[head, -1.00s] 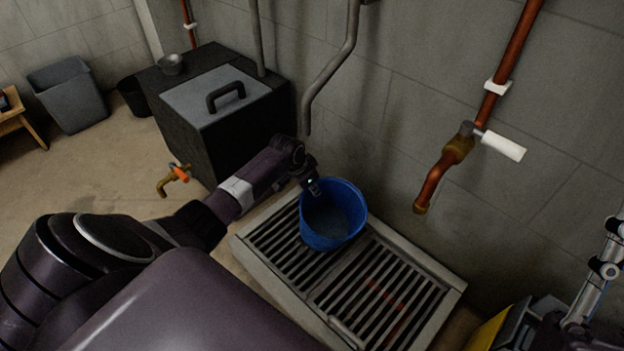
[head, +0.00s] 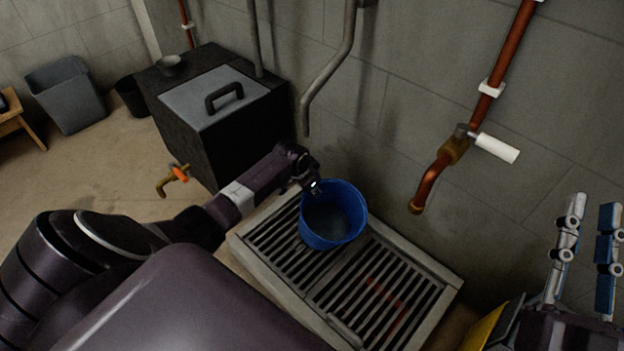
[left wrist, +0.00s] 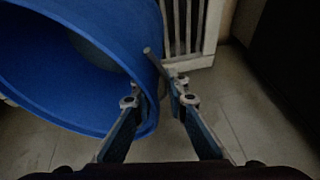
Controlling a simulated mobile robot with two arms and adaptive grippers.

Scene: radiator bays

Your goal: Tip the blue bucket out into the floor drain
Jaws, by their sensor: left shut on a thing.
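The blue bucket (head: 334,228) is over the left half of the floor drain (head: 447,284), a grey slotted grate in a pale frame. The bucket looks close to upright; I cannot tell whether its base touches the bars. Its inside is dark, with a greyish surface low down that may be water. My left gripper (head: 313,186) is shut on the bucket's rim at its back left. In the left wrist view the fingers (left wrist: 158,88) sit at the edge of the bucket (left wrist: 75,105). My right gripper (head: 587,235) is open and empty at the right edge.
A copper pipe with a white-handled tap (head: 455,150) comes down the wall right of the drain. A grey pipe (head: 325,85) ends above the bucket. A black box with a grey lid (head: 205,115) stands behind my left arm. A yellow object (head: 487,328) is at the lower right.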

